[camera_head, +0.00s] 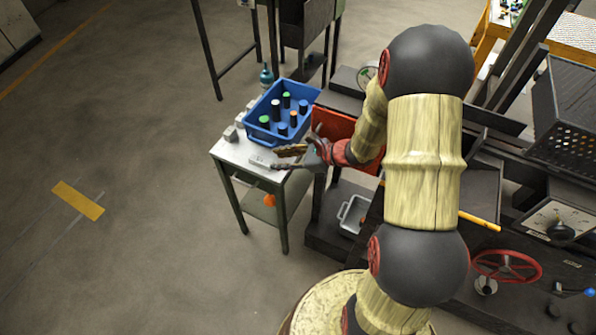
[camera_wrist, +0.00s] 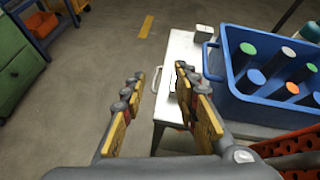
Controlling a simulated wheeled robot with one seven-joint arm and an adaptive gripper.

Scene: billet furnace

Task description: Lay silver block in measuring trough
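My gripper (camera_head: 276,159) reaches left over the front part of a small white-topped table (camera_head: 236,152). Its fingers are spread with a gap between them; in the wrist view my gripper (camera_wrist: 160,72) is open and empty. A flat pale grey piece (camera_head: 259,161) lies on the tabletop just beyond the fingertips; I cannot tell whether it is the measuring trough. Small silver-grey blocks (camera_head: 231,134) sit along the table's left edge. One grey block (camera_wrist: 203,32) shows past the right finger in the wrist view. Which one is the task's silver block is unclear.
A blue crate (camera_head: 263,135) with several colour-topped cylinders stands on the table, right of the fingers in the wrist view (camera_wrist: 225,75). A teal bottle (camera_head: 266,76) stands behind it. A grey tray (camera_head: 343,214) sits low beside dark machinery.

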